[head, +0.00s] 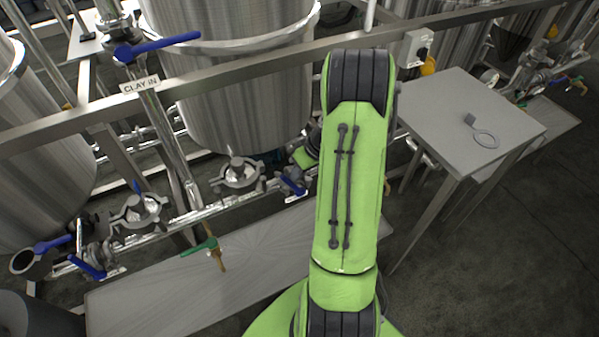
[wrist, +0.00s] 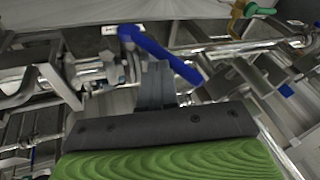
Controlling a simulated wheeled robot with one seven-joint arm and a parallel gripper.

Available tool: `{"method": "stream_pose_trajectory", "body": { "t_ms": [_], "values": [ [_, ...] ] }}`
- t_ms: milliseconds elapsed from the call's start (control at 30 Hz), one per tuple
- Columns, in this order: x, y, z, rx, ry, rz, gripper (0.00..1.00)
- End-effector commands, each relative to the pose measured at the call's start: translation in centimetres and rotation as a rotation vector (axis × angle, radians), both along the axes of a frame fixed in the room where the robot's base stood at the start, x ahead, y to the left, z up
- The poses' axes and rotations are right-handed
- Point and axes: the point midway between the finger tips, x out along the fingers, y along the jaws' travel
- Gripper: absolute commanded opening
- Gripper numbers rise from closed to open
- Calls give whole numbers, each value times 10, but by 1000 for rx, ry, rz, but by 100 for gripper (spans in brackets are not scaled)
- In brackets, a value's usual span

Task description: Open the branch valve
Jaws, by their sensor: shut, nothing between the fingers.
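Blue lever handles sit on several valves of the pipework. In the wrist view a long blue lever (wrist: 160,52) runs diagonally just beyond the fingertips of my gripper (wrist: 157,72). The fingers are shut together with nothing between them; whether they touch the lever I cannot tell. In the head view my arm hides my gripper. A blue-handled valve (head: 293,185) on the low pipe shows just left of my arm. Another blue lever (head: 157,46) is on the upright pipe by the CLAY IN sign (head: 139,85). Which one is the branch valve is not marked.
A green-handled tap (head: 208,247) hangs over a low grey bench (head: 165,300); a green handle also shows in the wrist view (wrist: 262,10). A steel rail (head: 240,68) crosses before the tanks. A grey table (head: 450,110) at right holds a ring-ended tool (head: 482,133).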

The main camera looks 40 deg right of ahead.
Motion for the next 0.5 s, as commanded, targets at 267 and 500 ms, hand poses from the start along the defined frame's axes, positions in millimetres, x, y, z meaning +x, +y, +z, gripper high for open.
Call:
{"method": "stream_pose_trajectory", "body": {
  "t_ms": [267, 500],
  "values": [
    [4, 15, -5, -47, 15, 4, 0],
    [9, 30, -10, -47, 14, 4, 0]
  ]
}}
